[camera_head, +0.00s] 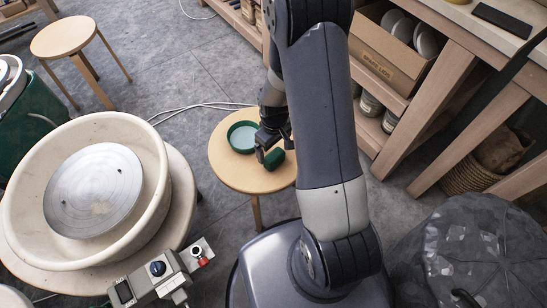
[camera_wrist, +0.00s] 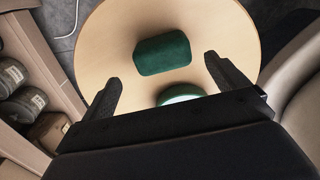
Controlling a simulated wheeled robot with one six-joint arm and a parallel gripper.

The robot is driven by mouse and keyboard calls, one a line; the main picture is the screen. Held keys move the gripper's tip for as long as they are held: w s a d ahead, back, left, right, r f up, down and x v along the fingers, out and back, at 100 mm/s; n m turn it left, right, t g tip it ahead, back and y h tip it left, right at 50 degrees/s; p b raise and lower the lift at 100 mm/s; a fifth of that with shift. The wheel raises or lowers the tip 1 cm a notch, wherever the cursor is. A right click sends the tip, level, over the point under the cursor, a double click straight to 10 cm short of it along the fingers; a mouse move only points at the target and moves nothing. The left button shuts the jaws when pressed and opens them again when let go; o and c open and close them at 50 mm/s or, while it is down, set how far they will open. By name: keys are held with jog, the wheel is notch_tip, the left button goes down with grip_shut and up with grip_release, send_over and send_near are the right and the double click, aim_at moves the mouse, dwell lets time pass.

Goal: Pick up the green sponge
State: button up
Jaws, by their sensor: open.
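The green sponge (camera_wrist: 162,54) is a dark green rounded block lying on a round wooden stool (camera_wrist: 110,35). In the head view the sponge (camera_head: 274,159) lies on the stool top (camera_head: 228,172), to the right of a green round dish (camera_head: 241,137). My gripper (camera_wrist: 163,75) is open, its two fingers wide apart with the sponge ahead of and between them, untouched. In the head view my gripper (camera_head: 273,146) is just above and beside the sponge and partly hides it. The dish shows partly in the wrist view (camera_wrist: 180,93), cut off by my gripper.
A pottery wheel with a cream basin (camera_head: 20,215) stands at the left. Another stool (camera_head: 63,36) is at the back left. Wooden shelving with a cardboard box (camera_head: 385,62) and jars (camera_head: 370,104) stands at the right. A dark plastic-covered heap (camera_head: 465,250) is at the lower right.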

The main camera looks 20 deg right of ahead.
aim_at(274, 155)
jog(key=f, duration=0.2)
jog(key=f+b, duration=0.1)
jog(key=f, duration=0.3)
jog(key=shift+s+f, duration=0.1)
jog(key=shift+s, duration=0.25)
jog(key=shift+c, duration=0.4)
jog(key=c, duration=1)
jog(key=shift+o, duration=0.2)
notch_tip(274, 155, up, 10)
jog(key=shift+r+p, duration=0.1)
jog(key=shift+p, duration=0.9)
